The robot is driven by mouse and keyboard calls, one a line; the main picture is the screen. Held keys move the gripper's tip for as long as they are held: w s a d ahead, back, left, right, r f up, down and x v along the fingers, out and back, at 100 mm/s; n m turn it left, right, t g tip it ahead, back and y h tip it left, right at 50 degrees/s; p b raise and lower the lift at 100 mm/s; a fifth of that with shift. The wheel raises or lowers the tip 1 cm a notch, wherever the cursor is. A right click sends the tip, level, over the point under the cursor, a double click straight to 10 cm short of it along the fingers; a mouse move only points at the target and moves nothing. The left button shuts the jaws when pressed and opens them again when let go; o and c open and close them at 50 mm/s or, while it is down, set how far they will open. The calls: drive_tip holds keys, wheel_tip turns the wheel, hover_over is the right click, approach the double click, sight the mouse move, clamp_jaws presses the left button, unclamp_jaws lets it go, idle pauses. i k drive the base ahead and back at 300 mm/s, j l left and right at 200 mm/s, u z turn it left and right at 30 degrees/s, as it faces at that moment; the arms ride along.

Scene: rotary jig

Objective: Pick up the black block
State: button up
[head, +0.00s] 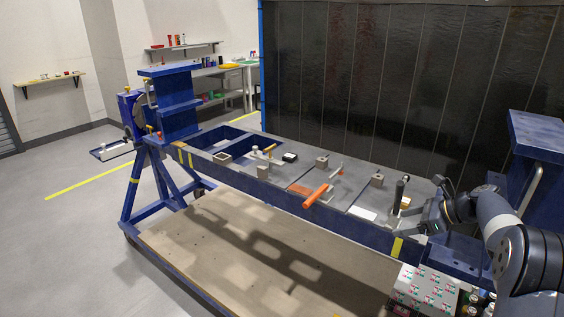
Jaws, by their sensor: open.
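A small dark block (289,157) with a pale edge lies on the grey top of the blue jig beam, left of the middle. It is small in the head view, and its full shape is hard to make out. My gripper (416,214) is open above the right end of the beam, far to the right of this block. An upright black cylinder (398,193) stands just left of my gripper, close to a small tan piece (405,202). I cannot tell whether the gripper touches either one.
An orange-handled clamp (316,195) lies across the beam between my gripper and the dark block. Several grey blocks (322,161) stand on the beam. A white plate (362,213) lies near its front edge. Blue uprights (175,110) rise at both ends. A dark panel (400,90) stands behind.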

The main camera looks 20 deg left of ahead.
sight(290, 157)
drive_tip(key=u, duration=0.3)
drive_tip(key=i+l+u, duration=0.15)
drive_tip(key=u, duration=0.2)
drive_tip(key=i+l+u, duration=0.35)
drive_tip(key=i+u, duration=0.15)
drive_tip(key=i+j+z, duration=0.3)
drive_tip(key=j, duration=0.2)
drive_tip(key=i+j+z, duration=0.2)
drive_tip(key=j+z, duration=0.15)
drive_tip(key=j, duration=0.15)
drive_tip(key=i+j+z, duration=0.15)
drive_tip(key=j+z, duration=0.15)
drive_tip(key=j, duration=0.3)
drive_tip(key=i+j+z, duration=0.1)
drive_tip(key=j+z, duration=0.25)
drive_tip(key=j, duration=0.25)
drive_tip(key=j+z, duration=0.3)
drive_tip(key=j, duration=0.35)
